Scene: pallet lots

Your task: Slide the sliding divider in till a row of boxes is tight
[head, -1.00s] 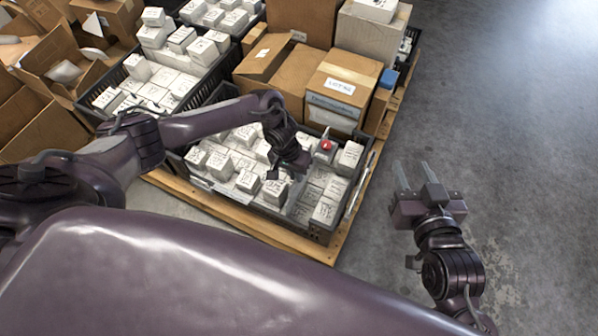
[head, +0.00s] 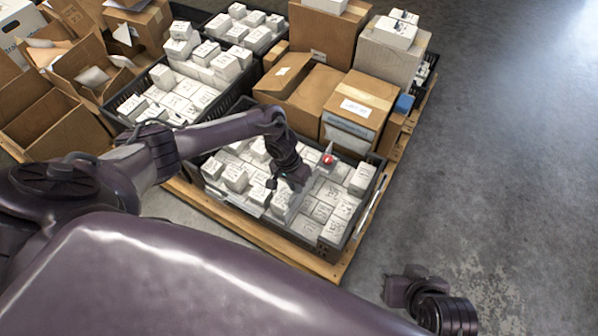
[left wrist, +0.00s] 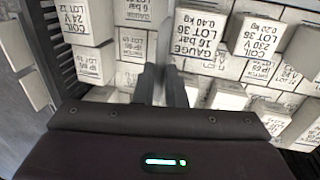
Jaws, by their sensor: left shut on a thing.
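My left gripper (head: 284,190) reaches down into the front black crate (head: 335,250) on the pallet. In the left wrist view the left gripper (left wrist: 163,88) is shut on a thin grey upright plate, the sliding divider (left wrist: 161,50). White labelled boxes (head: 322,211) stand in the crate on both sides of it. In the left wrist view, boxes (left wrist: 200,32) lie beside the fingers, with some gaps. The arm hides part of the divider in the head view. My right gripper (head: 408,285) is outside the crate at lower right; its fingers cannot be made out.
A red knob (head: 328,160) shows at the crate's back part. Cardboard boxes (head: 356,108) stand behind the crate. Another crate of white boxes (head: 180,92) is at back left, with open cartons (head: 45,110) beyond. The floor (head: 480,150) at right is clear.

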